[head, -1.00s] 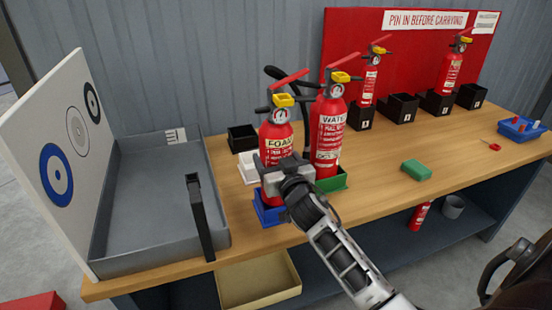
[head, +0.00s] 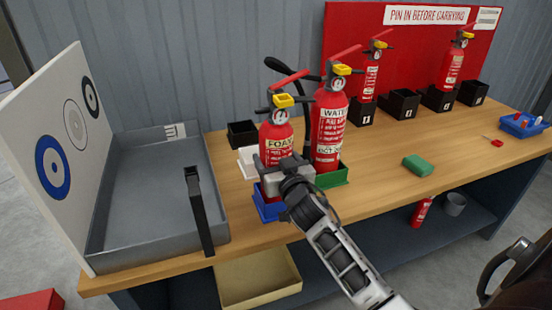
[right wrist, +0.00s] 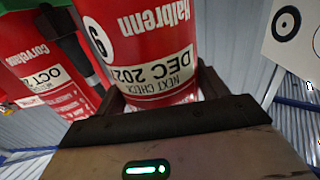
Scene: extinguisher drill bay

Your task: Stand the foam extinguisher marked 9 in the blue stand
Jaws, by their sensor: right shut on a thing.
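The foam extinguisher marked 9 (head: 278,130) is red, with a yellow tag at its head. It stands upright at the blue stand (head: 269,211), its lower part within the stand's outline; whether its base touches the stand's floor is hidden. My right gripper (head: 285,172) is shut on the extinguisher's lower body. In the right wrist view the body (right wrist: 140,40) fills the space between the fingers, with the 9 and a "DEC" check label showing upside down. My left gripper is not in view.
A water extinguisher (head: 329,125) stands close at right in the green stand (head: 335,179). White (head: 247,160) and black (head: 241,134) stands sit behind. A grey tray (head: 155,195) is at left. A green block (head: 417,166) lies right, with clear tabletop around it.

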